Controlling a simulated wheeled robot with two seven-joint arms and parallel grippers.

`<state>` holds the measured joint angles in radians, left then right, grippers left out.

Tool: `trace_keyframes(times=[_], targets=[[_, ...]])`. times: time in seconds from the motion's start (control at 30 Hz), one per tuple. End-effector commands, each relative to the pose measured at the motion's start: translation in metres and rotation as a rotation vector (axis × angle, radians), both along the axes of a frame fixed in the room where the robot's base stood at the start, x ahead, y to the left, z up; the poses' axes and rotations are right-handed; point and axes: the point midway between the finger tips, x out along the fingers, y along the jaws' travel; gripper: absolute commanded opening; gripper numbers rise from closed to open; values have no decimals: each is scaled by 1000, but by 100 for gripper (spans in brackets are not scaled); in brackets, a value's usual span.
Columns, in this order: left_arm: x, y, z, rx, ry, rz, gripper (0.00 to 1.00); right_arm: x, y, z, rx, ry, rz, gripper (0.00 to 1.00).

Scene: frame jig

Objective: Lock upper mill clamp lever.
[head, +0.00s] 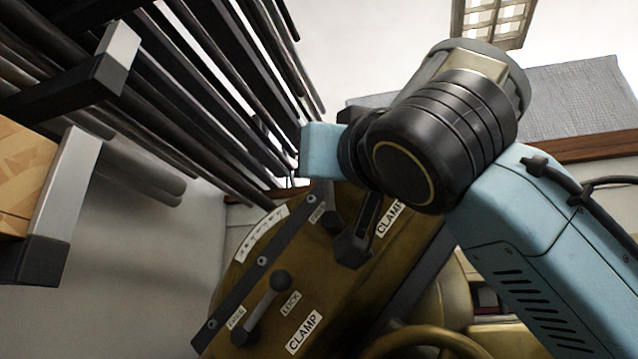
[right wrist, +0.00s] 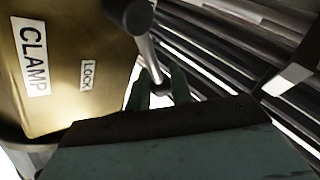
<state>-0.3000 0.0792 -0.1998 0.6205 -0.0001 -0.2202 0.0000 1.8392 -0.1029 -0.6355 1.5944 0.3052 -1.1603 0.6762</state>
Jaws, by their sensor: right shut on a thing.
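The olive-gold clamp plate (head: 330,290) carries two clamp stations with FREE, LOCK and CLAMP labels. My right gripper (right wrist: 160,92) is shut on the upper clamp lever (right wrist: 147,50), a grey rod running from a dark hub down between the fingers. In the right wrist view the rod lies to the right of the LOCK label (right wrist: 88,75), apart from it. In the head view my right wrist and gripper body cover most of this lever. The lower lever (head: 266,304) is free of any gripper, its dark ball knob pointing up and right. My left gripper is not in view.
Dark bars on a rack (head: 220,80) fill the upper left, close to my right gripper's side. Grey arms with black ends (head: 68,180) and a wooden panel (head: 22,175) stand at the left edge. A curved gold rim (head: 425,335) lies at the bottom.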

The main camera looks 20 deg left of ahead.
Motion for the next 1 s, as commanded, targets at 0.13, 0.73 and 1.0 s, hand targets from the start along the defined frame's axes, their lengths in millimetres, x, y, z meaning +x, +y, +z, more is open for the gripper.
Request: trace_keyframes(times=[0.13, 0.73, 1.0], targets=[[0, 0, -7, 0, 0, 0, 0, 0, -2, -1, 28, 0, 0, 0], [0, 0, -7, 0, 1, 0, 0, 0, -3, 0, 38, 0, 0, 31], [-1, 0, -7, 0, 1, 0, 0, 0, -3, 0, 38, 0, 0, 31]])
